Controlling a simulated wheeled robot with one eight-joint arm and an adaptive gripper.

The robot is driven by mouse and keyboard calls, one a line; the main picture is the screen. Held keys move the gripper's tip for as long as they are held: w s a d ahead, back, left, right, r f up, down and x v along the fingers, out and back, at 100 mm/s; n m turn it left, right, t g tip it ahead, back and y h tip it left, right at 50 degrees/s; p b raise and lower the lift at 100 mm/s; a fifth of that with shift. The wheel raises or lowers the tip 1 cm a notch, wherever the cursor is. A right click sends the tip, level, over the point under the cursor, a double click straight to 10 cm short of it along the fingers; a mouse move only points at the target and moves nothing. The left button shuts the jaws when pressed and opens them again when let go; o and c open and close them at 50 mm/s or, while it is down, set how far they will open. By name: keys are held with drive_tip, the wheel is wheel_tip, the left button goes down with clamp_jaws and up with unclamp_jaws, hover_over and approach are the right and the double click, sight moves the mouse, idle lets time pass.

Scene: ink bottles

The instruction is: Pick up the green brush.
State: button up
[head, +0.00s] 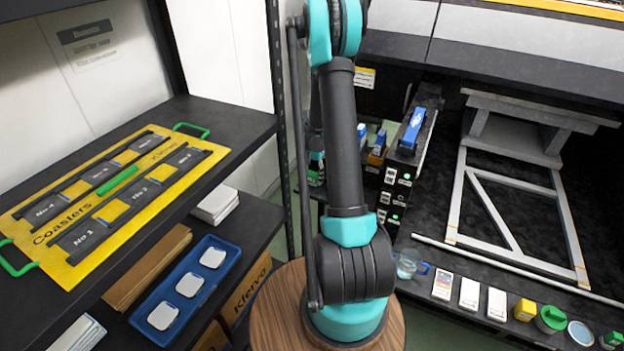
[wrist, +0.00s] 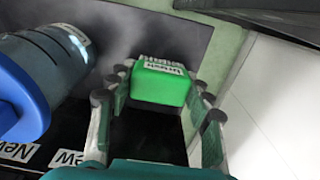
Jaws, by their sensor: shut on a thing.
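The green brush (wrist: 160,84) is in the middle of the wrist view, a bright green block with a white label and pale bristles along its far edge. My gripper (wrist: 158,98) has its fingers on both sides of the brush and is shut on it. The brush is just above or on a dark surface; I cannot tell which. In the head view my arm stands in the middle and hides most of the gripper, and I cannot make out the held brush there.
A dark bottle with a blue end (wrist: 22,100) is close on the left in the wrist view. A pale wall (wrist: 275,100) is at the right. In the head view, a yellow coaster tray (head: 215,152) lies on the left shelf, and small boxes (head: 442,285) line the right ledge.

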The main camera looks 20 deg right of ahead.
sight(312, 173)
wheel_tip(312, 173, up, 20)
idle(0.7)
